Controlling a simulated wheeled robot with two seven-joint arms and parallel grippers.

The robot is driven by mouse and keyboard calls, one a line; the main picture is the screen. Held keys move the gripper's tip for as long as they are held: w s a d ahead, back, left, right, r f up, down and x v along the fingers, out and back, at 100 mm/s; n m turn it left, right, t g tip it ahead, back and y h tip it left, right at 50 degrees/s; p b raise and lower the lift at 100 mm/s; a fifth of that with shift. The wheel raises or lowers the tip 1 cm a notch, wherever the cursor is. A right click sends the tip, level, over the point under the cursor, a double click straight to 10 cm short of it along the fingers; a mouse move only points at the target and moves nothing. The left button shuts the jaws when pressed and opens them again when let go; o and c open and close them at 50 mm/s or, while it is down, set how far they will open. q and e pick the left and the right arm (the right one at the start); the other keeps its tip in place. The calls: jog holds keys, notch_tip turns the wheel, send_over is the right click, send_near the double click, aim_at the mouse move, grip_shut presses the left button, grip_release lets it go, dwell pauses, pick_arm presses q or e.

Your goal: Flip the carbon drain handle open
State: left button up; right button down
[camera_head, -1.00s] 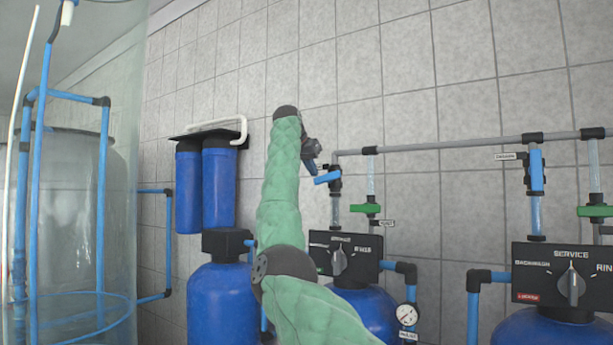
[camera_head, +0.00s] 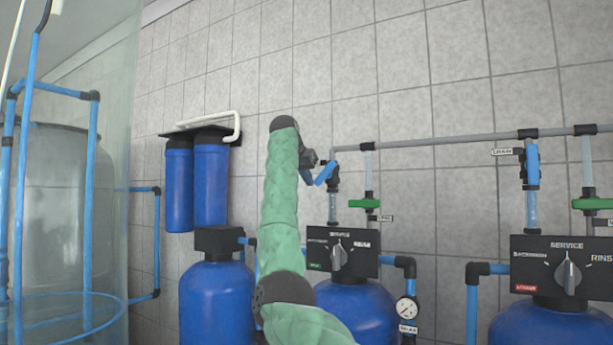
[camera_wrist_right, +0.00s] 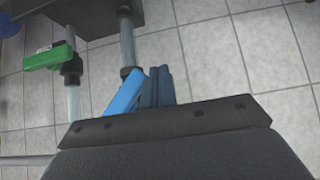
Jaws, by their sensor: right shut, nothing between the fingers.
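A blue valve handle (camera_head: 326,173) sits on the pipe above the middle blue tank, tilted with its free end down to the left. No readable label shows beside it. In the right wrist view the blue handle (camera_wrist_right: 124,96) lies right beside my gripper fingers (camera_wrist_right: 158,88). My right gripper (camera_head: 306,176) is shut with nothing between its fingers, at the handle's left side. It seems to touch the handle, but the contact is partly hidden. My left gripper is not in view.
Green valve handles (camera_head: 364,203) and another blue handle (camera_head: 533,163), standing upright, are on the pipes to the right. A black control head (camera_head: 343,251) with a knob sits below. Blue filter housings (camera_head: 211,180) hang left of my arm. A tiled wall is behind.

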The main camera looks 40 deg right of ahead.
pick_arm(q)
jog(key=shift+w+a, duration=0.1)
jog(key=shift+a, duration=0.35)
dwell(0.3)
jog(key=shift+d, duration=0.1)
